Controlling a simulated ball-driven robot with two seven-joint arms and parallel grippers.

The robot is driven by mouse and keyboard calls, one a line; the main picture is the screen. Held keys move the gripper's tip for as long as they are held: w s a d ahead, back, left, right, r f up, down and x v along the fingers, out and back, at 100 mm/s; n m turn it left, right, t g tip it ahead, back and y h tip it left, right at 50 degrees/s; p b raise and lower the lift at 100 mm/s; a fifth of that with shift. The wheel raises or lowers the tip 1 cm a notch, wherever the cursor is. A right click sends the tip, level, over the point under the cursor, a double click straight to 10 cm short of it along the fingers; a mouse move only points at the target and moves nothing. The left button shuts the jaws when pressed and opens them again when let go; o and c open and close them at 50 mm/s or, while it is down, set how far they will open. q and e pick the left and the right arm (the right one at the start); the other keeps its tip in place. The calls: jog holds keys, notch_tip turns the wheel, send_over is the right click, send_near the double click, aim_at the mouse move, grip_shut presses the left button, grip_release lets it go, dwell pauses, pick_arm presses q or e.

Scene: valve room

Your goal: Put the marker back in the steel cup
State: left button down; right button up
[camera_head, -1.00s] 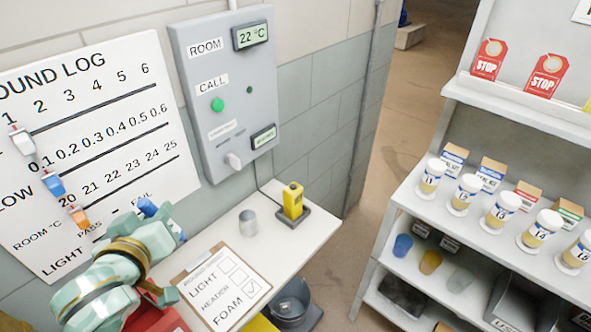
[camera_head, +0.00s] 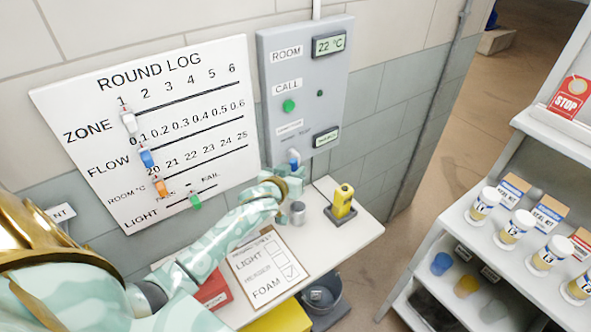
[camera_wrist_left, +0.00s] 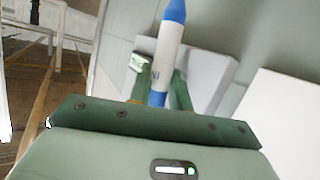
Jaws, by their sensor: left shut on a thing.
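My left gripper (camera_head: 290,178) is shut on the marker. In the left wrist view the marker (camera_wrist_left: 165,58) is white with a blue tip and a blue band, held between the green fingers (camera_wrist_left: 161,92). In the head view only a small blue and white part of the marker (camera_head: 294,158) shows above the gripper, in front of the grey panel. The steel cup (camera_head: 297,213) stands upright on the white shelf, just below and slightly right of the gripper in the picture. The cup's inside cannot be made out. My right gripper is not in view.
A yellow device (camera_head: 343,200) stands right of the cup. A clipboard (camera_head: 262,268) lies in front of it, with a red box (camera_head: 213,292) at its left. The grey wall panel (camera_head: 300,90) and round log board (camera_head: 150,130) are behind.

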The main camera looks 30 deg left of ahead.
pick_arm(q)
jog(key=shift+f+b, duration=2.3)
jog(key=shift+f, duration=0.05)
notch_tip(320, 180, down, 5)
jog(key=b, duration=0.3)
jog(key=shift+f, duration=0.1)
jog(key=c, duration=1.2)
grip_release()
jog(key=shift+s, duration=0.1)
